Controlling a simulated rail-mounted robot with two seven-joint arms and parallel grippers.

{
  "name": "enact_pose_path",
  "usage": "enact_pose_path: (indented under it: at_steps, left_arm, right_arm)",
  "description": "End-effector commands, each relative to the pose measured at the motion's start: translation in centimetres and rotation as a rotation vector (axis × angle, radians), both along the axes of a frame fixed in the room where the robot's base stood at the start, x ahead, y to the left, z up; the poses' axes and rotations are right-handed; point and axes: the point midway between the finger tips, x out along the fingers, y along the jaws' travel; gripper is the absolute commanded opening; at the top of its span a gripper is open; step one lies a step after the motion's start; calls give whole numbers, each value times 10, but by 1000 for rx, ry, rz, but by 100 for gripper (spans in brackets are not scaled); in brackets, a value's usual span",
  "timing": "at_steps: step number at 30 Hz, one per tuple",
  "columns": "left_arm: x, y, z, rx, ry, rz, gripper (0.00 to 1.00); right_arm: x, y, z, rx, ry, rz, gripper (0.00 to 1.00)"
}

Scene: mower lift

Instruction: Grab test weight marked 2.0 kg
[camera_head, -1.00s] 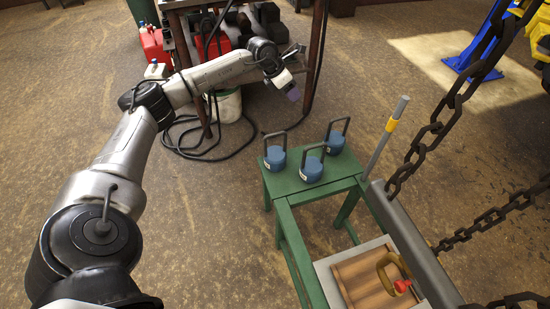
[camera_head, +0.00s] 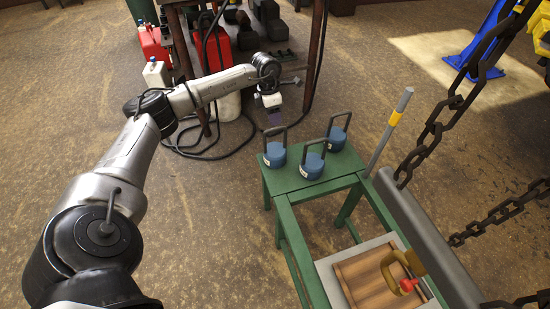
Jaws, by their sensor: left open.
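Three blue test weights with dark upright handles stand on the far end of a green table (camera_head: 325,184): a left one (camera_head: 275,157), a middle front one (camera_head: 312,167) and a right rear one (camera_head: 336,141). Small pale labels show on some, but the marks are too small to read, so I cannot tell which is 2.0 kg. My left gripper (camera_head: 275,119) points down near the left weight's handle, just beyond or above it. It is open and holds nothing; its fingers are small in the picture. My right gripper is out of view.
Heavy dark chains (camera_head: 436,130) hang at the right beside a grey beam (camera_head: 425,235). A grey lever with a yellow band (camera_head: 396,118) rises right of the weights. A wooden block (camera_head: 368,277) lies nearer. A workbench and black cable (camera_head: 205,152) are behind.

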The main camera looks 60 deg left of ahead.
Motion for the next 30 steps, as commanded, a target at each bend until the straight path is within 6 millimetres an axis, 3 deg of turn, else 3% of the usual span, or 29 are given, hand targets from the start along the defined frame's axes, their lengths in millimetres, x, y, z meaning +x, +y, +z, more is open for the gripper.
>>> enact_pose_path:
  at_steps: [1,10,21,29,30]
  left_arm:
    - [0,-1,-10,-1,1,0,46]
    - [1,-4,-25,-1,0,0,46]
    - [1,-10,-66,0,-1,1,46]
    - [1,-10,-66,0,-1,1,46]
    - [1,-10,-66,0,-1,1,42]
  right_arm:
    - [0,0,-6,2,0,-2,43]
    - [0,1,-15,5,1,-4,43]
    - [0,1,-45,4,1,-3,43]
    - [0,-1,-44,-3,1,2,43]
    - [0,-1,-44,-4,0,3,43]
